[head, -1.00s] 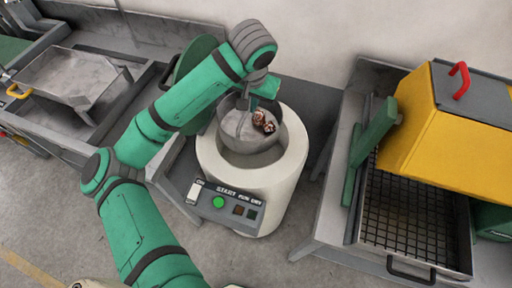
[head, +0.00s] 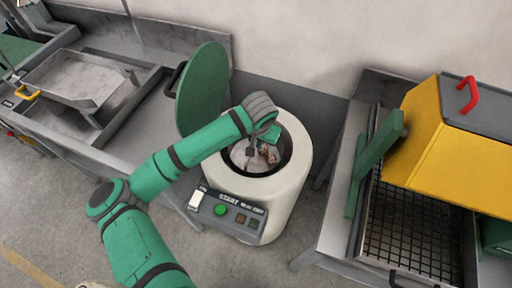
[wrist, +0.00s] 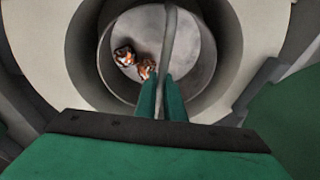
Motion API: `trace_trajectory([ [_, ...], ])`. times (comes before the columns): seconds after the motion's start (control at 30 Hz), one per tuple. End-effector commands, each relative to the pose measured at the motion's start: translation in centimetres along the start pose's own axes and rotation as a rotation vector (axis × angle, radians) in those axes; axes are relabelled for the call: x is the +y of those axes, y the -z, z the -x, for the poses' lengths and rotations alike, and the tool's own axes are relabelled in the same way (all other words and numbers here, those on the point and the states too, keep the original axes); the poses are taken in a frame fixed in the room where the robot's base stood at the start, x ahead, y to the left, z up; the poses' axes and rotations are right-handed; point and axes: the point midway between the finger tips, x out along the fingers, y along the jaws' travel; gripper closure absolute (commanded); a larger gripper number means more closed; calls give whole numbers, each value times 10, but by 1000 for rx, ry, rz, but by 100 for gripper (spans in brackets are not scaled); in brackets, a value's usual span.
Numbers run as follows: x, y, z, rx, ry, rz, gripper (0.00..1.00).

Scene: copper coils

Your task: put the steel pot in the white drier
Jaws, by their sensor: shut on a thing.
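The white drier (head: 290,195) is a round tub with an open top, in the middle of the head view. The steel pot (head: 238,155) is down inside its opening, with copper coils (head: 268,152) in it. In the wrist view the pot (wrist: 190,60) sits within the drier's rim (wrist: 255,40), and two coils (wrist: 135,62) lie on its floor. My gripper (wrist: 162,90) is shut on the pot's thin grey handle (wrist: 169,40), which runs up between the fingers. In the head view my wrist partly hides the pot. Whether the pot touches the drier's floor cannot be told.
The drier's green lid (head: 203,90) stands open at its left. A control panel (head: 228,212) with a green button is on its front. A grey bench with a tilted tray (head: 75,75) is at left. A yellow hooded machine (head: 450,145) over a mesh grid (head: 410,235) is at right.

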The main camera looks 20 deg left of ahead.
Motion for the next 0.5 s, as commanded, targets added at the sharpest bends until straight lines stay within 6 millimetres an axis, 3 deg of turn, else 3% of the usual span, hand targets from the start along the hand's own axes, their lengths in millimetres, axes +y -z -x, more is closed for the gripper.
trace_trajectory([
  [0.3,4,-9,-33,-1,1,0,100],
  [0.5,5,-9,-34,0,1,0,100],
])
